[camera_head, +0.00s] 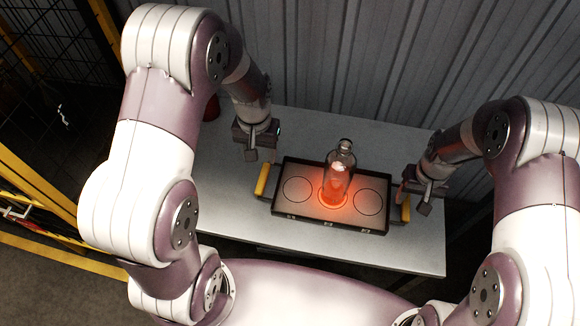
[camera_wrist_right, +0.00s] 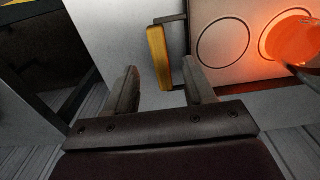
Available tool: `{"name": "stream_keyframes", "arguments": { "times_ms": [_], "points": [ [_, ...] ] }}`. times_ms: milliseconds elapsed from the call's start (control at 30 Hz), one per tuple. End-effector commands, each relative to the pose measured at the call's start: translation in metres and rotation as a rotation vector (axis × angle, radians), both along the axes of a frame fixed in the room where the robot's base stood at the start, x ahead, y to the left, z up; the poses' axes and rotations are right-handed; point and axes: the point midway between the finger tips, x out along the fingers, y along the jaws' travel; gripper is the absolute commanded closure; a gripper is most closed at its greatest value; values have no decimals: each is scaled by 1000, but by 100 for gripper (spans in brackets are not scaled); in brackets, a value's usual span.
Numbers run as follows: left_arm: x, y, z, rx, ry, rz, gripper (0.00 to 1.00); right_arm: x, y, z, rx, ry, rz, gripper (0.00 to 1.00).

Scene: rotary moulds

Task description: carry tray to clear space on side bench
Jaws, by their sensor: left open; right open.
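The dark-rimmed tray (camera_head: 285,208) lies on a grey bench, with circles marked on its floor and a yellow handle at each end. A glass bottle (camera_head: 340,172), glowing orange at its lower part, stands upright on the middle circle. My left gripper (camera_head: 251,153) is open above and beyond the left handle (camera_head: 263,180), apart from it. My right gripper (camera_head: 421,203) is open near the right handle (camera_head: 405,209). In the right wrist view that handle (camera_wrist_right: 159,58) lies ahead of the open fingers (camera_wrist_right: 163,90), with nothing between them.
The bench top (camera_head: 310,125) is bare around the tray, with free room behind it and to its left. A reddish object (camera_head: 211,108) stands at the bench's back left, partly hidden by my left arm. A corrugated wall (camera_head: 400,60) rises behind. Yellow-framed fencing (camera_head: 40,185) is at left.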

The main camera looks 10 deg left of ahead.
Motion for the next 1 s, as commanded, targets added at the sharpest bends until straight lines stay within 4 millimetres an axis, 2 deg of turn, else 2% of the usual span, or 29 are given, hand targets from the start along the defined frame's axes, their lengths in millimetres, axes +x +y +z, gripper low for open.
{"name": "stream_keyframes", "arguments": {
  "times_ms": [100,200,300,867,933,1000],
  "points": [
    [0,0,0,0,0,0,46,1,0,30,0,-4,0,46],
    [0,0,0,0,0,0,46,0,0,48,0,-2,0,46],
    [0,0,0,0,0,0,46,-1,0,58,0,0,0,46],
    [1,0,0,0,-2,-2,46,0,0,62,0,-3,-2,46],
    [-9,0,-4,0,10,-9,46,-9,0,57,1,5,-10,46],
    [-27,0,2,-1,21,-17,46,-26,0,64,1,9,-19,46]
  ]
}}
